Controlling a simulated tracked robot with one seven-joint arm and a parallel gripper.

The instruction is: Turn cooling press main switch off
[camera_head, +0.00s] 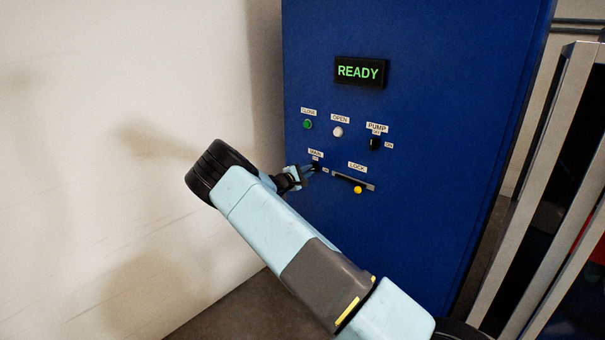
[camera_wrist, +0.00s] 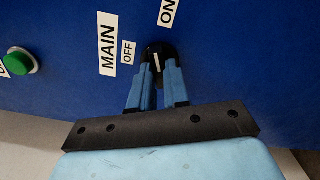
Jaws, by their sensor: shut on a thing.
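The main switch (camera_wrist: 158,52) is a black round knob with a white line on the blue panel. The MAIN label (camera_wrist: 107,44) and OFF label (camera_wrist: 128,52) are left of it in the wrist view, and the ON label (camera_wrist: 168,12) is above it. The white line runs nearly upright in that view, roughly in line with ON rather than OFF. My gripper (camera_wrist: 158,80) is shut on the knob, one blue finger on each side. In the head view my gripper (camera_head: 308,170) is at the panel by the MAIN label (camera_head: 315,154), and the knob is largely hidden.
The blue cabinet has a lit READY display (camera_head: 360,71), a green button (camera_head: 308,124), a white button (camera_head: 338,132), a black pump switch (camera_head: 375,143) and a yellow lock knob (camera_head: 358,190). A pale wall (camera_head: 120,100) is left; a metal frame (camera_head: 550,170) is right.

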